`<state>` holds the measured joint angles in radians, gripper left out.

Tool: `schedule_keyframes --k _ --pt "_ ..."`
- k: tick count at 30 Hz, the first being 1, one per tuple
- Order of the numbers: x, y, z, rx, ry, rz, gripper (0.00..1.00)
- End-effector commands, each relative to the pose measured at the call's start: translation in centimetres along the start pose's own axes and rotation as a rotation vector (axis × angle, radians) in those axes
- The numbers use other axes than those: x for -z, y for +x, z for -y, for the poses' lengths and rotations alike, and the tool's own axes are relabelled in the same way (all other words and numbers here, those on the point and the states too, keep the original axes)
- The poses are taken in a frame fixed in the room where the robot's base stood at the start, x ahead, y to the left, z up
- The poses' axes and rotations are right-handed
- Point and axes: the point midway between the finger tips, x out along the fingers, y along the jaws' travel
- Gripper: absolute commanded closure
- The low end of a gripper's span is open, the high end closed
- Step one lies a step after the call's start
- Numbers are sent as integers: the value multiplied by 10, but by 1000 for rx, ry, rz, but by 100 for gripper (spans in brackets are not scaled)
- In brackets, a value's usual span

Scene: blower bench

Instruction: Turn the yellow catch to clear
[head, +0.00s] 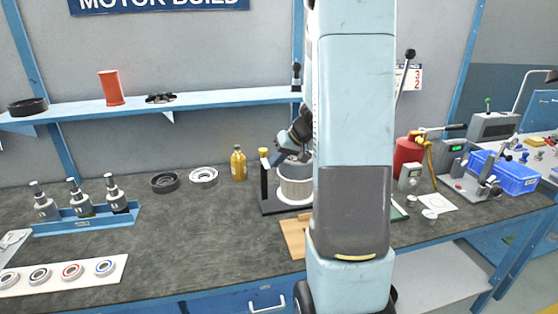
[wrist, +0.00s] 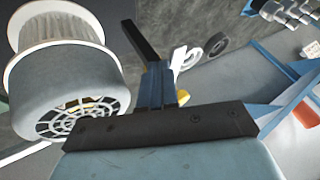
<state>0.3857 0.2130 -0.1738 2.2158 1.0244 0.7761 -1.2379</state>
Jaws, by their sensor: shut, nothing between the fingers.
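The yellow catch (head: 263,152) shows as a small yellow knob on top of a black upright stand (head: 265,186), left of the blower, in the head view. The blower (head: 295,186) is a pale drum with a grey top, partly hidden by my arm. It fills the upper left of the wrist view (wrist: 62,50), with a slotted grille on its end. My gripper (wrist: 143,42) is shut and empty beside the blower. In the head view, it is close to the catch; contact is unclear. A yellow patch (wrist: 183,98) shows behind the gripper; I cannot tell whether it is the catch.
A yellow bottle (head: 238,163) and two rings (head: 203,177) stand left of the stand. A blue rack (head: 85,219) is farther left. A red canister (head: 407,157) and blue bin (head: 510,175) are right of my arm. The bench's left middle is clear.

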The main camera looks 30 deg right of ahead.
Motion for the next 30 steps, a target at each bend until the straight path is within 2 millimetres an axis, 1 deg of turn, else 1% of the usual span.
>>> schedule_keyframes --k 12,17,20,30 --pt "9 -2 -12 0 1 0 100" --pt "10 -5 -13 0 0 -1 100" --pt "11 -14 -12 -1 0 -3 100" --pt "17 -63 -3 5 -12 3 100"
